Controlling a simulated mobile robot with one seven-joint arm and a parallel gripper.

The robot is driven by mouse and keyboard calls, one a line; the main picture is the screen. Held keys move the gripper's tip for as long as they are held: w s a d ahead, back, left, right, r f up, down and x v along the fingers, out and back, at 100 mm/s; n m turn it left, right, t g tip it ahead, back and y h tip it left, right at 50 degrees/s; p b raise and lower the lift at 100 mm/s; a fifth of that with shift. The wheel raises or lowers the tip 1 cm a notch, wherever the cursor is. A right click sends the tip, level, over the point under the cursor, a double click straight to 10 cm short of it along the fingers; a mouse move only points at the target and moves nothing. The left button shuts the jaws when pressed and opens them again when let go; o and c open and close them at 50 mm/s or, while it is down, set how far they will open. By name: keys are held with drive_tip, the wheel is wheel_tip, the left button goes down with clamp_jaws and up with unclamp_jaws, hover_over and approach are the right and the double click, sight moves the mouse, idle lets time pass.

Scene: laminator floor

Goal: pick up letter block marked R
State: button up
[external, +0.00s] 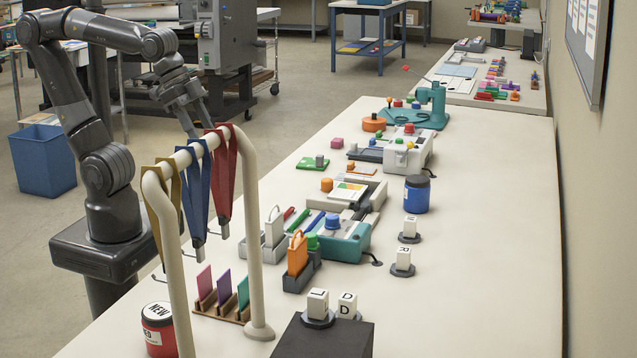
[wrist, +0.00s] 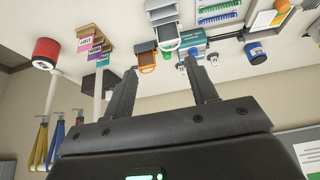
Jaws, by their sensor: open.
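Several white letter blocks on dark round bases stand on the long table in the external view. One block (external: 403,257) at the right seems to show an R, though the print is small. Another block (external: 410,225) stands just behind it, its letter too small to read surely. Nearer the front are an L-like block (external: 318,302) and a D block (external: 347,304). My gripper (external: 196,118) is at the table's left side, partly behind the hanging lanyards, far left of the R-like block. The wrist view shows my gripper (wrist: 161,66) with fingers apart and nothing between them.
A cream rack (external: 254,220) with yellow, blue and red lanyards stands between my gripper and the blocks. A blue jar (external: 417,194), a teal device (external: 343,243) and an orange tag holder (external: 298,255) stand nearby. The table's right side is clear.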

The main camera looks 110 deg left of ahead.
drive_tip(key=w+r, duration=0.2)
drive_tip(key=w, duration=1.1)
drive_tip(key=g, duration=0.1)
hover_over(404, 250)
drive_tip(key=s, duration=0.4)
wheel_tip(404, 250, down, 17)
drive_tip(key=shift+n, duration=0.4)
drive_tip(key=x, duration=0.6)
drive_tip(key=shift+w+d, duration=0.15)
drive_tip(key=shift+d, duration=0.15)
drive_tip(key=x, duration=0.5)
drive_tip(key=shift+s+a+f, duration=0.15)
drive_tip(key=shift+s+a, duration=0.1)
drive_tip(key=shift+a, duration=0.15)
clamp_jaws()
